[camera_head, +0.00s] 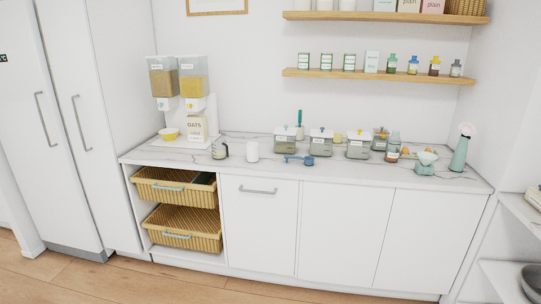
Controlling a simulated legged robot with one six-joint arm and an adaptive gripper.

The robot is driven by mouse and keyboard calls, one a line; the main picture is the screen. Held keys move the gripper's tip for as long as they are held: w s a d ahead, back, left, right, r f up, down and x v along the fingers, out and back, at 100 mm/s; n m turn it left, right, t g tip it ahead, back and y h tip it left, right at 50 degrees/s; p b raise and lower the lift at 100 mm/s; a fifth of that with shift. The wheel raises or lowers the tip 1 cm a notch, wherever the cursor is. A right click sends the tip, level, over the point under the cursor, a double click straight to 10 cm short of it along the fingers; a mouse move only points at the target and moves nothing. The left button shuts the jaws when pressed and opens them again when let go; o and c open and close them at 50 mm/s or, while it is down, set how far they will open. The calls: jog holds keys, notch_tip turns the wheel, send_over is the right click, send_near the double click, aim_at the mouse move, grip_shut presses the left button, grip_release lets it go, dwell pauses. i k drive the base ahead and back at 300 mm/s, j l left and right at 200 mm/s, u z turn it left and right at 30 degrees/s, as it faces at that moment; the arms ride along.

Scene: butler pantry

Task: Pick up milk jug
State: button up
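Any handle or spout on the white cylinder cannot be made out. My gripper does not show in this view.
A cereal dispenser (180,90), yellow bowl (168,134) and oats box (197,128) stand left. A blue scoop-like item (299,160) lies right, before several lidded jars (321,142). Shelves (380,76) hang above; wicker baskets (185,228) sit below. The floor (110,280) in front is clear.

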aim_at(252, 148)
jog(key=i+j+u, duration=0.15)
jog(key=i+u, duration=0.2)
jog(key=i, duration=0.2)
jog(key=i+u, duration=0.4)
jog(key=i+l+u, duration=0.2)
jog(key=i+u, duration=0.15)
jog(key=i, duration=0.3)
jog(key=i+j, duration=0.1)
jog(key=i, duration=0.45)
jog(key=i+j, duration=0.1)
jog(key=i, duration=0.45)
jog(key=i+z, duration=0.45)
jog(key=i+j+z, duration=0.1)
jog(key=z, duration=0.35)
jog(key=i+j+z, duration=0.3)
jog(key=z, duration=0.15)
jog(key=i, duration=0.1)
